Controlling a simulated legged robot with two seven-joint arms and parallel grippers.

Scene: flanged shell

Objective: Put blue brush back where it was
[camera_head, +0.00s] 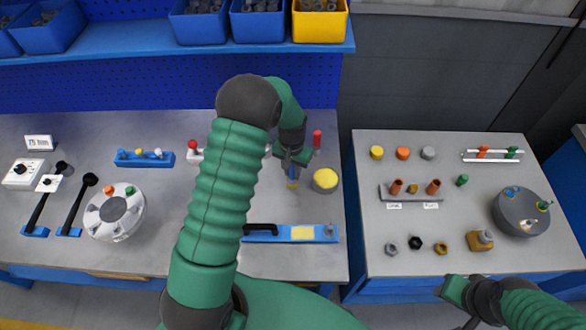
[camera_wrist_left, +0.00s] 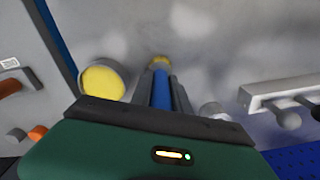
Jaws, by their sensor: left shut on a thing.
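The blue brush (camera_head: 292,184) is in my left gripper (camera_head: 293,168), with its yellow tip pointing down at the left grey table. In the left wrist view the brush's blue shaft (camera_wrist_left: 162,92) sits between the two dark fingers (camera_wrist_left: 161,98), which are shut on it. The yellow tip is at the far end. I cannot tell whether the tip touches the table. A round grey pot with a yellow top (camera_head: 325,180) stands just right of the brush; it also shows in the left wrist view (camera_wrist_left: 102,80). My right gripper (camera_head: 458,300) is low at the right, its fingers unclear.
A pale rack (camera_head: 195,156) with red-topped pieces is partly hidden behind my left arm. A blue tray with a yellow patch (camera_head: 270,233) lies in front. A blue block (camera_head: 145,158) and a round fixture (camera_head: 114,213) stand left. The right table (camera_head: 460,200) holds several small parts.

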